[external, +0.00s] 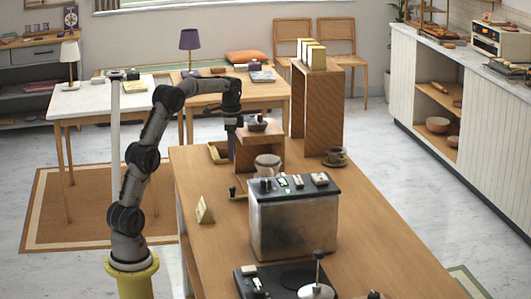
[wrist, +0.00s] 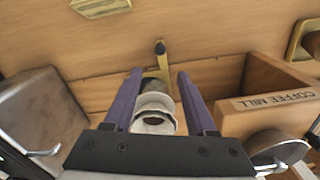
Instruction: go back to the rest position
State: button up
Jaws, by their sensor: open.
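My gripper (external: 232,138) hangs from the bent arm at the left side of the wooden stand in the external view. In the wrist view its two purple fingers (wrist: 160,76) are apart. A pale, round, cup-like thing (wrist: 154,112) shows between the fingers in that view. I cannot tell its distance from them, and the black gripper body hides its near side. A brass piece with a black knob (wrist: 160,48) lies just beyond it. No thing is visibly held.
The wooden stand (external: 258,150) is close to my gripper; a box lettered "COFFEE MILL" (wrist: 270,102) shows in the wrist view.

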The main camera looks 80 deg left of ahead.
dwell(0.3)
jog(key=w+d+r+m+t, duration=0.1)
jog(key=w+d+r+m, duration=0.1)
jog(key=d+r, duration=0.65)
jog(key=s+d+r+m+t+y, duration=0.1)
jog(key=s+d+r, duration=0.25)
jog(key=d, duration=0.35)
jog(key=s+d+r+t, duration=0.15)
jog(key=s+d, duration=0.25)
jog(key=d, duration=0.4)
jog(key=s+d+f+n+t, duration=0.1)
jog(key=s+d+f+t, duration=0.15)
jog(key=s+d, duration=0.65)
jog(key=s+d+f+n+h, duration=0.1)
jog(key=s+f+n, duration=0.4)
jog(key=f, duration=0.4)
jog(key=shift+s, duration=0.8)
